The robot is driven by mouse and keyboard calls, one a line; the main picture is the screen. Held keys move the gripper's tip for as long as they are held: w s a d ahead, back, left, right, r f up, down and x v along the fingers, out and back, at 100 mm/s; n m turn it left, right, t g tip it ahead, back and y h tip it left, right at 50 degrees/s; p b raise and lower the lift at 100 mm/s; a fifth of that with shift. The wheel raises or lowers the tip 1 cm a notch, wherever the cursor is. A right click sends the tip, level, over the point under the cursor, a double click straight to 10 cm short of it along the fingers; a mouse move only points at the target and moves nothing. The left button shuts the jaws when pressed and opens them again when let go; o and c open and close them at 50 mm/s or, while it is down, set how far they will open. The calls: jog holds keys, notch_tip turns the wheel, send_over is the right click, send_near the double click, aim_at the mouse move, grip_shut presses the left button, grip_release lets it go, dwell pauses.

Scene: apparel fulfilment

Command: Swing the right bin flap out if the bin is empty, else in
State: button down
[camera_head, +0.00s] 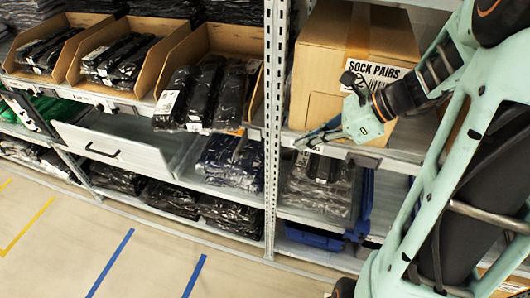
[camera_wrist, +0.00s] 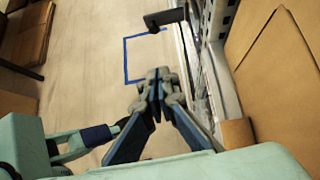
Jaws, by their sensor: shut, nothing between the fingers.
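Three open cardboard bins stand side by side on the upper left shelf in the head view. The right bin (camera_head: 228,40) holds several dark garments in clear plastic (camera_head: 206,92), which stick out over its front. I cannot surely make out a flap on it. My gripper (camera_head: 303,143) is in front of the shelf to the right of the upright, below and right of that bin. In the wrist view my gripper (camera_wrist: 155,88) is shut and empty. A dark flat plate (camera_wrist: 165,17) on a short arm stands out from the shelf side, beyond the fingertips and apart from them.
A cardboard box labelled SOCK PAIRS (camera_head: 335,50) stands behind my gripper. A metal upright (camera_head: 273,120) separates the bays. A grey drawer (camera_head: 110,150) sticks out at the left. The floor (camera_head: 150,260) in front is clear, with blue and yellow tape lines.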

jog(key=shift+a, duration=0.1)
jog(key=a+r+x, duration=0.2)
jog(key=x, duration=1)
jog(key=shift+w+a+f, duration=0.2)
jog(key=shift+w, duration=0.2)
